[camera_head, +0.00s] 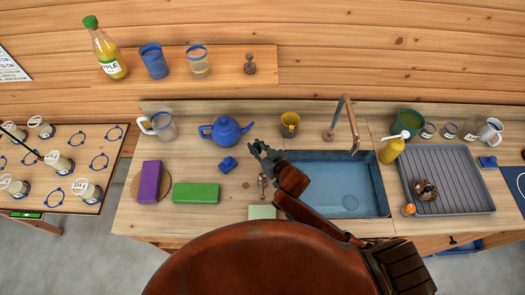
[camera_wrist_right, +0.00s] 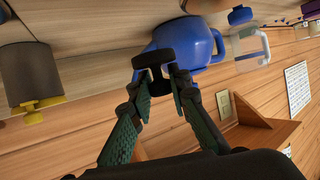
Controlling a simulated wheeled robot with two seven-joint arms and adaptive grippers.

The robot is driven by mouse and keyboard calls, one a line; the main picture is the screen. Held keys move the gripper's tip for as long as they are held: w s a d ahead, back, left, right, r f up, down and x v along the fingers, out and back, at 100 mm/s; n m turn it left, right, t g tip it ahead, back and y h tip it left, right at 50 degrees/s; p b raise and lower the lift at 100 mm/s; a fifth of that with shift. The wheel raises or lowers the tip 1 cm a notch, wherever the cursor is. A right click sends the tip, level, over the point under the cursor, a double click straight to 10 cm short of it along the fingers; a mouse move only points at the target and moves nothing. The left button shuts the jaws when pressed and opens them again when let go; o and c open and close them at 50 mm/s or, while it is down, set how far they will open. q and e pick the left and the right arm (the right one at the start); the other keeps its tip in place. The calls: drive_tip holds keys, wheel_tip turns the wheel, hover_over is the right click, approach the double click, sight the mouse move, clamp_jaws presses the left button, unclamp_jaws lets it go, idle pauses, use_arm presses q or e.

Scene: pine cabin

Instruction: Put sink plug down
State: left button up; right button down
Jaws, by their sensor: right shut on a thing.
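The sink plug (camera_wrist_right: 152,60) is a dark, short, round piece between the fingertips of my right gripper (camera_wrist_right: 158,80), seen in the right wrist view. My right gripper (camera_head: 259,150) is shut on it above the counter, left of the sink (camera_head: 378,190) in the head view. In that view the plug is too small to tell from the dark fingers. The sink is a blue basin with a round drain area (camera_head: 350,202) at its bottom. My left gripper is not in view.
The faucet (camera_head: 349,125) rises behind the sink. A grey drying tray (camera_head: 455,180) lies at right.

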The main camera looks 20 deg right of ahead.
sight(262, 156)
drive_tip(key=d+f, duration=0.1)
drive_tip(key=w+d+f, duration=0.1)
drive_tip(key=f, duration=0.1)
drive_tip(key=shift+d+f, duration=0.15)
drive_tip(key=shift+d, duration=0.15)
drive_tip(key=f, duration=0.3)
drive_tip(key=shift+w+d+f, duration=0.1)
drive_tip(key=shift+d, duration=0.15)
drive_tip(key=shift+f, duration=0.35)
drive_tip(key=c, duration=1.8)
unclamp_jaws()
drive_tip(key=shift+c, duration=0.2)
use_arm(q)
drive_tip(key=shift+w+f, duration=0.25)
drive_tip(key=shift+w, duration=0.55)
